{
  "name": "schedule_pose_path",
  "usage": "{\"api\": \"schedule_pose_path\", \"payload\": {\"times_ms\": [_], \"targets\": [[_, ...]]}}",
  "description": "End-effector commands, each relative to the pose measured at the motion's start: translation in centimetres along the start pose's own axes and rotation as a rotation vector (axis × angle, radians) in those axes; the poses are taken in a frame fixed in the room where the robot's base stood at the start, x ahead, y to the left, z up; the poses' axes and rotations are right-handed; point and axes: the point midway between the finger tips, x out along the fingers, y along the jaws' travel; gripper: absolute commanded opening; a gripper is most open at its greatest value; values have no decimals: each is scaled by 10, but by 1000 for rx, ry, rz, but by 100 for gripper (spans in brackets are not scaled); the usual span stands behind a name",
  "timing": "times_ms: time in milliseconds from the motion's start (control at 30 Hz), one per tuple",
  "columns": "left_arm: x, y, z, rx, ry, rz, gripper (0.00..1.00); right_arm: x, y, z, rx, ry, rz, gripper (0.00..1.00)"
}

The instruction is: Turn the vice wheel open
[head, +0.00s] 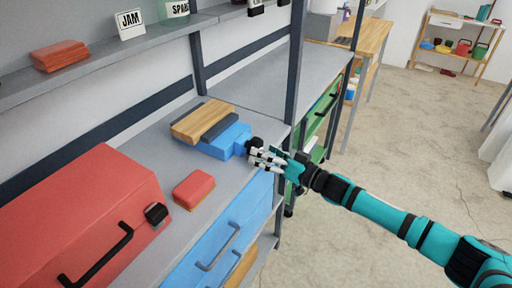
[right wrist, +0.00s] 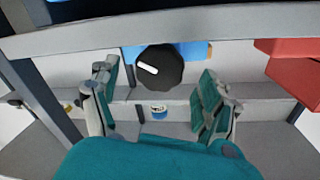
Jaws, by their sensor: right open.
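The blue vice (head: 224,141) with dark and wooden jaw parts sits on the grey bench in the head view. Its black wheel (head: 254,145) is on the right end of the vice. In the right wrist view the wheel (right wrist: 160,68) is a round dark knob with a white mark, tilted on its face. My right gripper (head: 262,160) is open with its fingers at the wheel. In the right wrist view its fingers (right wrist: 160,100) stand left and right of the wheel, with gaps on both sides. My left gripper is not in view.
A red toolbox (head: 80,215) and a small red block (head: 194,188) stand on the bench left of the vice. Blue drawers (head: 225,235) are below the bench edge. A dark upright post (head: 295,65) rises behind the vice. Open floor (head: 400,130) lies to the right.

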Motion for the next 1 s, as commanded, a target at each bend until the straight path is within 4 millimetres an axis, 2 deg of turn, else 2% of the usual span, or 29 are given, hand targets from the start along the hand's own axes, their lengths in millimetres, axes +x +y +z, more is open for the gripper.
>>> {"api": "schedule_pose_path", "payload": {"times_ms": [33,200,333,600,1000], "targets": [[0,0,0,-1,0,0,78,10,-1,-1,-1,0,-2,79],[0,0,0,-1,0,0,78,30,0,0,1,1,-1,79],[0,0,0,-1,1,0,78,37,-1,0,1,0,-1,79],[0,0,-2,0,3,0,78,38,0,0,0,0,0,79],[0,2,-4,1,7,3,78,38,0,0,0,0,0,28]]}}
